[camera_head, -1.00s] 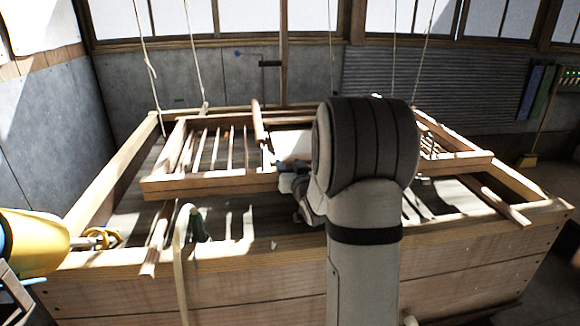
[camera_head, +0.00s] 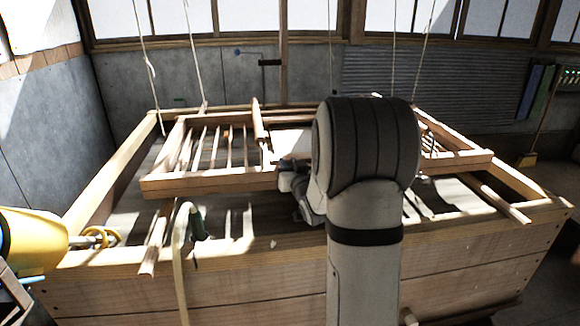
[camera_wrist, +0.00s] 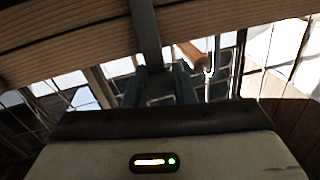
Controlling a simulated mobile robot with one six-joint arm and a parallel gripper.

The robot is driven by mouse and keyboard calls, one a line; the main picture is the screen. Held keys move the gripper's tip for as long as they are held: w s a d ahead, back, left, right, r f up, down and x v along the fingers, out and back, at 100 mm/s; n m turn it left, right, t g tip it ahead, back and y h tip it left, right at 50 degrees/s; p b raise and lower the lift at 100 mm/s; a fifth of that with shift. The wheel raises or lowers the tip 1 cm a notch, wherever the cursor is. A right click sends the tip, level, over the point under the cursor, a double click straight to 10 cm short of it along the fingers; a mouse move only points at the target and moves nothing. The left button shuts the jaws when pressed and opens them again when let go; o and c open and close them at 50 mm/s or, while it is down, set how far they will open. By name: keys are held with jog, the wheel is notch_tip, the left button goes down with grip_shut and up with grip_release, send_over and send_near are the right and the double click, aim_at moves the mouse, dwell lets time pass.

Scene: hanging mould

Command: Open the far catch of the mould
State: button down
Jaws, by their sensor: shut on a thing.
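The mould (camera_head: 210,183) is a wooden frame with slats, hanging on cords above a large wooden vat. In the head view my gripper (camera_head: 287,166) is at the mould's near rail, left of my arm, which hides part of the mould. In the wrist view my gripper (camera_wrist: 157,78) has its two dark fingers close on either side of a dark flat strip (camera_wrist: 146,28), which runs up across a wooden beam (camera_wrist: 70,45). It looks like a catch, but I cannot tell which one. A round wooden peg (camera_wrist: 190,54) stands just right of the fingers.
The wooden vat (camera_head: 200,285) surrounds the mould below. Several cords (camera_head: 191,50) hang from above. The room above the mould's left part is clear apart from the cords.

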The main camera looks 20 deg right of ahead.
jog(key=b, duration=0.2)
jog(key=shift+s+f+b, duration=0.25)
jog(key=shift+f+b, duration=0.05)
jog(key=shift+f, duration=0.1)
jog(key=shift+s+a+r+t+b, duration=0.15)
jog(key=shift+s+t+b, duration=0.4)
jog(key=shift+b, duration=1.5)
jog(key=shift+s+a+f+t+b, duration=0.15)
jog(key=shift+t+b, duration=0.6)
jog(key=shift+b, duration=1.25)
jog(key=shift+r, duration=0.15)
jog(key=c, duration=1.3)
grip_release()
jog(key=shift+o, duration=0.2)
notch_tip(320, 180, up, 10)
jog(key=p, duration=0.2)
jog(key=shift+s, duration=0.1)
